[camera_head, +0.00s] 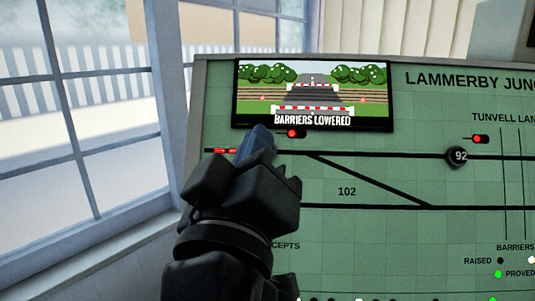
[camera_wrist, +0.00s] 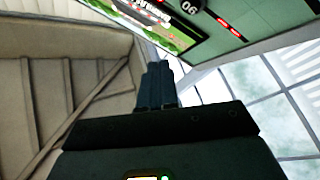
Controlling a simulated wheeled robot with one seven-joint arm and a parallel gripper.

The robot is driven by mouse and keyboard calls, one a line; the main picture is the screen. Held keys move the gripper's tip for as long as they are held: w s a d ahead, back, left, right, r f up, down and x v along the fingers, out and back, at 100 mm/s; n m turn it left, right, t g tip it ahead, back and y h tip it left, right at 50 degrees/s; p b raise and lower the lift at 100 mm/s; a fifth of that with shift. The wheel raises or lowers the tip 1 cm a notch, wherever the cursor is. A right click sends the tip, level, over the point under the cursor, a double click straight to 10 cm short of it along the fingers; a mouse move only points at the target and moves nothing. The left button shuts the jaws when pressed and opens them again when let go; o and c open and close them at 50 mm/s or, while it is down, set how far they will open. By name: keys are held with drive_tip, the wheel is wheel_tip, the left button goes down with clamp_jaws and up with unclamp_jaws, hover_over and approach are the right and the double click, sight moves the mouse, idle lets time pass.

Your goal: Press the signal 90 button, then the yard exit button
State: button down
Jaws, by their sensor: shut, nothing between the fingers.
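My gripper (camera_head: 261,138) is shut and empty in front of the left part of the green signal panel (camera_head: 350,235). Its dark fingers also show in the wrist view (camera_wrist: 158,82), pointing up beside the panel's edge. The signal 90 button (camera_wrist: 188,6) is a round black knob at the top of the wrist view, its number upside down and partly cut off. In the head view my gripper seems to hide it. The fingertips look apart from it in the wrist view, but the gap is hard to judge. I cannot make out a yard exit button in either view.
A screen (camera_head: 313,95) reading "BARRIERS LOWERED" stands out at the panel's top left. A round black 92 button (camera_head: 457,156) sits right on the upper track line. Red track lights (camera_head: 225,151) glow left of my gripper. A window (camera_head: 85,110) stands left.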

drive_tip(key=shift+w+d+f+b, duration=0.1)
drive_tip(key=shift+w+f+b, duration=0.35)
drive_tip(key=shift+w, duration=0.4)
drive_tip(key=shift+w+f+b, duration=0.2)
drive_tip(key=shift+w+f, duration=0.3)
drive_tip(key=shift+w, duration=0.4)
drive_tip(key=shift+w+d+f+b, duration=0.1)
drive_tip(key=shift+w+f+b, duration=0.35)
drive_tip(key=shift+w, duration=0.4)
drive_tip(key=shift+w+f, duration=0.2)
drive_tip(key=shift+w, duration=0.2)
drive_tip(key=shift+w+f+b, duration=0.25)
drive_tip(key=shift+w+b, duration=0.15)
drive_tip(key=shift+b, duration=0.1)
idle(0.7)
drive_tip(key=shift+s+r, duration=0.15)
drive_tip(key=shift+s+r+p, duration=0.3)
drive_tip(key=shift+s, duration=0.35)
drive_tip(key=shift+s+a+r+p, duration=0.1)
drive_tip(key=shift+s+r+p, duration=0.25)
drive_tip(key=shift+s, duration=0.4)
drive_tip(key=shift+s+r+p, duration=0.2)
drive_tip(key=shift+s+r, duration=0.25)
drive_tip(key=shift+s, duration=0.25)
drive_tip(key=shift+s+a+r+p, duration=0.1)
drive_tip(key=shift+s+r+p, duration=0.25)
drive_tip(key=shift+s, duration=0.4)
idle(0.8)
